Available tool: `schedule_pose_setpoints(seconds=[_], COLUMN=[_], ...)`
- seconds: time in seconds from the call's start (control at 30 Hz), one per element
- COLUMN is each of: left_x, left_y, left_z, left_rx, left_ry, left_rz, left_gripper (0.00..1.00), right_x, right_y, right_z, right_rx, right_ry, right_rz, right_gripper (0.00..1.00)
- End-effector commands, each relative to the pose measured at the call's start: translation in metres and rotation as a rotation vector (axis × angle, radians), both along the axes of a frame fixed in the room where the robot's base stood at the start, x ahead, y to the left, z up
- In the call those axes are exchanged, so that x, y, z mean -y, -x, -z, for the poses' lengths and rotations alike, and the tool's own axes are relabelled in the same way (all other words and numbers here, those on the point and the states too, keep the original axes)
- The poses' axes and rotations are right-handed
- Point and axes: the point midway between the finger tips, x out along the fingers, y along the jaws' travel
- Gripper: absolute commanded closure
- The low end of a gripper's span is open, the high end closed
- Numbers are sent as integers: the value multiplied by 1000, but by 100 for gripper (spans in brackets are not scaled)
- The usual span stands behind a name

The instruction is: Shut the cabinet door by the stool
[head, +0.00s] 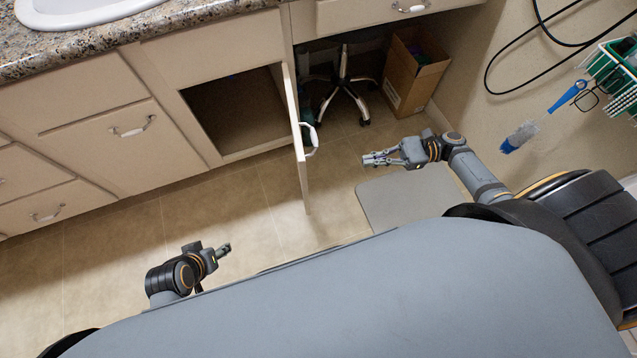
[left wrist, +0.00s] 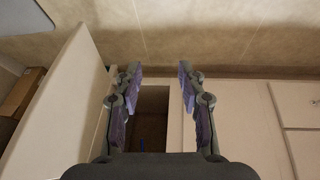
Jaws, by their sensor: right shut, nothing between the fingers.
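The cabinet door (head: 296,130) stands wide open, swung out from the cabinet front, with a white handle (head: 310,139) on its right-hand face. Its dark cabinet opening (head: 237,108) is to its left. The stool's wheeled base (head: 343,87) is under the counter right of the door. My right gripper (head: 368,159) is shut and empty, right of the door and apart from it. My left gripper (head: 226,248) is over the floor, left of and nearer than the door. In the left wrist view its fingers (left wrist: 158,76) are apart and empty, with the door (left wrist: 62,105) at left.
A cardboard box (head: 414,75) stands beside the stool base by the wall. A grey mat (head: 405,202) lies on the floor beneath my right arm. Drawers (head: 120,135) left of the opening are shut. The floor (head: 130,235) at left is clear.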

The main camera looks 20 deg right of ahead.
Motion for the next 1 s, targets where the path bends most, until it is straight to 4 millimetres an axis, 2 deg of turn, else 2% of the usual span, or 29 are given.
schedule_pose_setpoints(seconds=[0.17, 0.27, 0.67, 1.0], left_x=[0, 1, 5, -1], left_y=[0, -1, -3, -63], left_z=[-3, -1, 13, -26], left_rx=[3, 8, 77, 340], left_ry=[1, 3, 26, 14], left_rz=[0, -1, -13, -30], left_gripper=[60, 60, 60, 60], right_x=[-3, -14, -99, -128], right_y=[0, -1, -13, -18], right_z=[-5, -4, -2, -2], right_rx=[1, 0, 2, -1], right_ry=[-11, -13, -13, -9], right_rz=[-4, -3, -2, -1], right_gripper=[100, 100, 100, 100])
